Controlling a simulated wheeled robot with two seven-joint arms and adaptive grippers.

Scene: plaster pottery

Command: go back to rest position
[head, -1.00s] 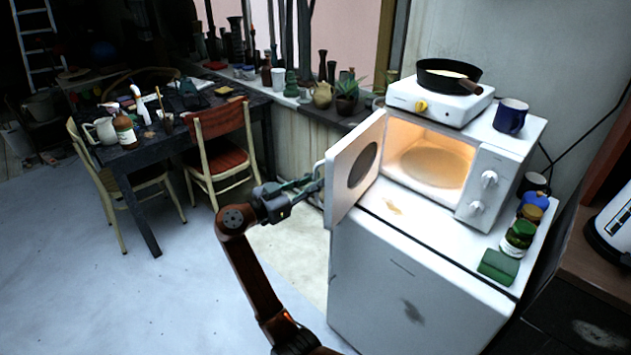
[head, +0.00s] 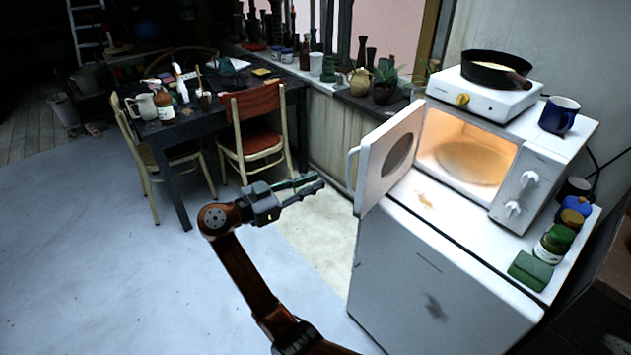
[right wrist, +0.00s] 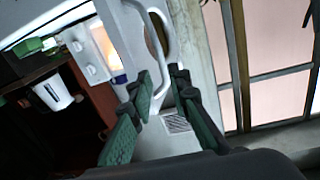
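My right gripper (head: 312,186) is in the middle of the head view, to the left of the microwave's open door and apart from its handle. Its two green-padded fingers are apart with nothing between them; the right wrist view also shows the gripper (right wrist: 162,82) open and empty. The white microwave (head: 535,165) stands with its door (head: 385,160) swung wide open and its lit inside empty apart from the round plate (head: 472,163). The door's handle (right wrist: 135,20) shows beyond the fingertips in the right wrist view. My left gripper is in neither view.
The microwave stands on a white fridge (head: 430,290), with a hot plate (head: 485,95), a pan (head: 495,68) and a blue mug (head: 559,114) on top. A chair (head: 255,125) and a dark table (head: 190,125) stand at left. The floor (head: 90,270) at front left is clear.

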